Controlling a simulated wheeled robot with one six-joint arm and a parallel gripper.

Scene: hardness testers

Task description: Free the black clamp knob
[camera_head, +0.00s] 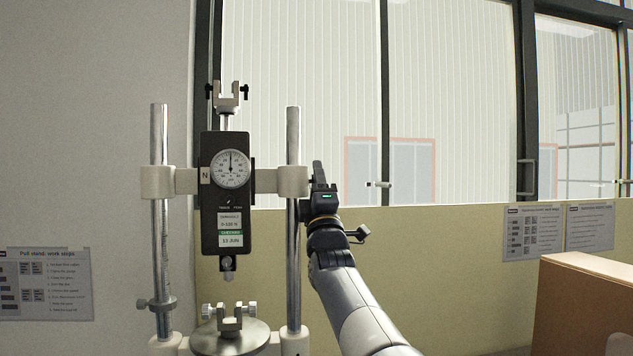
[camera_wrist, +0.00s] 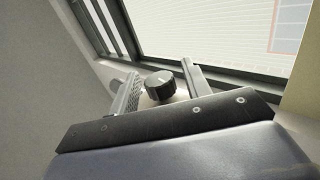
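The black clamp knob (camera_wrist: 160,84), round with a white mark on its face, sits between my gripper's two fingers in the wrist view. My gripper (camera_wrist: 160,70) is open, with a finger on each side of the knob and a visible gap at both sides. In the head view my gripper (camera_head: 318,171) is just right of the pale right clamp block (camera_head: 292,181) on the steel column (camera_head: 293,134). The knob cannot be made out there; my gripper seems to cover it.
The black force gauge (camera_head: 228,192) with a round dial hangs between two columns. A lower fixture (camera_head: 230,338) stands below it, and a small side clamp (camera_head: 163,303) is on the left column. A brown box (camera_head: 578,305) is at lower right. The space between my arm and the box looks clear.

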